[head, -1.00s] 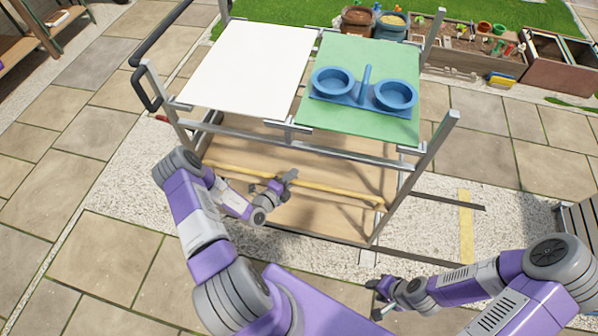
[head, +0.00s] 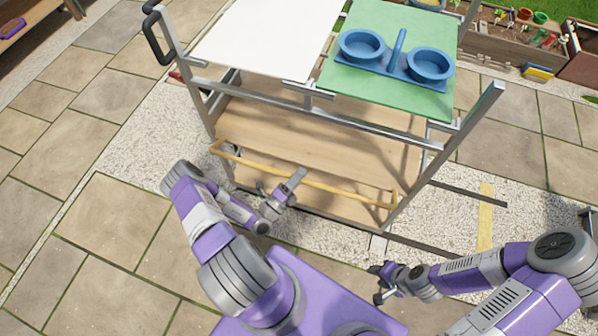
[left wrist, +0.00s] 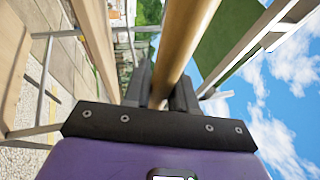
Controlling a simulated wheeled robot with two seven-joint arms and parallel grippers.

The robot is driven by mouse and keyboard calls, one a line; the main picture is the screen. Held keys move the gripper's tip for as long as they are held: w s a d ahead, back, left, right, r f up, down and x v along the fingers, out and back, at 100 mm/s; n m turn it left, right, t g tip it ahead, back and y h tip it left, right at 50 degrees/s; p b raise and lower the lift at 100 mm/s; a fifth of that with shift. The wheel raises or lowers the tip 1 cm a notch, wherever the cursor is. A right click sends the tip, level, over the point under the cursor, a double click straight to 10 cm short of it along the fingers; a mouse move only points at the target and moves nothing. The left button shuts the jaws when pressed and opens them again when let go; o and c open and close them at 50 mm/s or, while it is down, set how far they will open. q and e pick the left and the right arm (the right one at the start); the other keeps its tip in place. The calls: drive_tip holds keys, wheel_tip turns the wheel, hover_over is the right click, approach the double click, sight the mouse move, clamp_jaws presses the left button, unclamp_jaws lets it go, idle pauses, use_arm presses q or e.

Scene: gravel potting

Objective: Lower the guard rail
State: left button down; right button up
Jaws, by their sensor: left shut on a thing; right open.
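The guard rail (head: 340,191) is a yellow wooden bar with short end arms, along the near side of the cart's lower wooden shelf (head: 320,140). Its bar stands out from the cart posts toward me, above the shelf's front edge. My left gripper (head: 292,180) is shut on the rail near its middle. In the left wrist view the rail (left wrist: 182,45) runs between the dark fingers (left wrist: 165,92), whose tips it partly hides. My right gripper (head: 379,284) is open and empty, low in front of the cart's right corner, apart from the rail.
The cart's top carries a white panel (head: 268,35) and a green panel (head: 340,83) with a blue two-cup holder (head: 400,66). A metal post (head: 470,120) rises at the near right corner. A black handle (head: 157,38) is at the left. Paving is clear at left.

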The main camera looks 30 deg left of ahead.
use_arm(q)
drive_tip(key=shift+s+d+f+b, duration=0.1)
drive_tip(key=shift+s+f+b, duration=0.5)
drive_tip(key=shift+f, duration=0.25)
drive_tip(key=shift+s+d+f+m+t+h+b, duration=0.1)
drive_tip(key=shift+s+f+m+t+h+b, duration=0.1)
drive_tip(key=shift+f+m+t+h+b, duration=0.3)
drive_tip(key=shift+s+d+f+m+t+h+b, duration=0.1)
drive_tip(key=shift+s+f+m+t+b, duration=0.15)
drive_tip(key=shift+f+t+b, duration=0.4)
drive_tip(key=shift+f+m, duration=0.2)
drive_tip(key=shift+m, duration=0.05)
drive_tip(key=c, duration=1.4)
unclamp_jaws()
drive_tip(key=o, duration=0.4)
drive_tip(key=shift+s+r, duration=0.15)
